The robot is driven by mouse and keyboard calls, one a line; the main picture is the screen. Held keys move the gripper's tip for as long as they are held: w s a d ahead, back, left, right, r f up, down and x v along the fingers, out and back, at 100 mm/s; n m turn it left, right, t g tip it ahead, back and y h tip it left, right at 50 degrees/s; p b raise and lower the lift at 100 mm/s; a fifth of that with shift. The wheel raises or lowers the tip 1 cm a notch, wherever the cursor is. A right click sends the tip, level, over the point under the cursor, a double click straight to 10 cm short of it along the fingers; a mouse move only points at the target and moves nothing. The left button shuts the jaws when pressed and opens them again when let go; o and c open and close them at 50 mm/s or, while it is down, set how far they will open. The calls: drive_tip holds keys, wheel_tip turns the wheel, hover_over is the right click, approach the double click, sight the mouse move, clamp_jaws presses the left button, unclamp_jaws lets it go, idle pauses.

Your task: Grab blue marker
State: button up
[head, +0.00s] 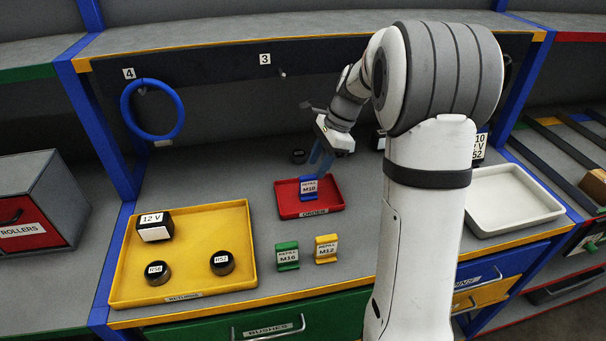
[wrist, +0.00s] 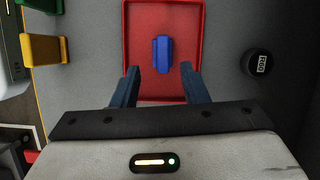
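The blue marker (head: 308,188), labelled M10, stands in the red ORDER tray (head: 330,205). From above in the wrist view the blue marker (wrist: 161,55) lies ahead of the fingertips, roughly centred between their lines. My gripper (head: 321,162) is above the back part of the tray, close to the marker in the head view. In the wrist view my gripper (wrist: 159,69) has its two fingers wide apart with nothing between them. The height gap to the marker is hard to tell.
A green marker (head: 287,257) and a yellow marker (head: 326,249) stand in front of the red tray. A yellow tray (head: 230,281) holds a 12 V block and two black round pieces. Another black round piece (wrist: 259,63) sits beside the red tray. A white tray (head: 510,216) is at right.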

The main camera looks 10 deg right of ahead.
sight(310, 176)
drive_tip(key=shift+m, duration=0.5)
drive_tip(key=p+x, duration=0.1)
drive_tip(key=x, duration=0.7)
drive_tip(key=shift+w+a, duration=0.2)
drive_tip(key=shift+r, duration=0.1)
clamp_jaws()
